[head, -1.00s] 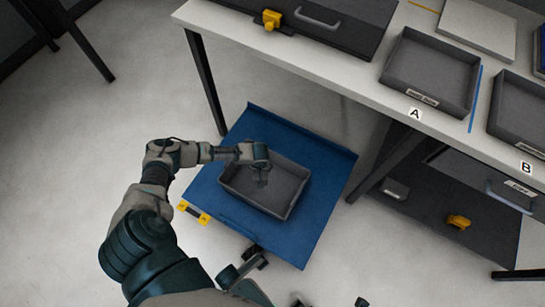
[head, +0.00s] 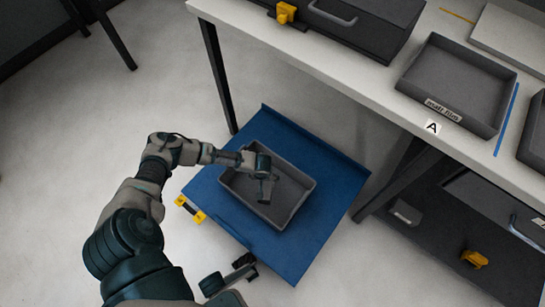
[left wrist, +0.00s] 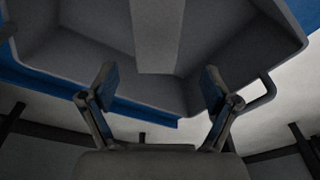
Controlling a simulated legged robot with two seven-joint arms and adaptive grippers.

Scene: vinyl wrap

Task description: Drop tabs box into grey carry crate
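The grey carry crate (head: 297,208) sits on a blue platform near the floor in the head view. Its inside and walls fill the upper part of the left wrist view (left wrist: 70,62). My left gripper (head: 266,193) is over the crate's opening, pointing down. In the left wrist view its two fingers (left wrist: 159,78) are wide apart with nothing gripped between them. A lighter grey strip-like shape (left wrist: 157,35) shows inside the crate beyond the fingers; I cannot tell whether it is the tabs box. The arm hides part of the crate in the head view.
The blue platform (head: 325,165) has a yellow-and-black part (head: 190,209) on its left edge. A white table (head: 360,75) stands behind, with a dark tray (head: 455,80) by label A and a dark case (head: 370,20). A dark lower shelf (head: 430,245) is at right. Floor at left is clear.

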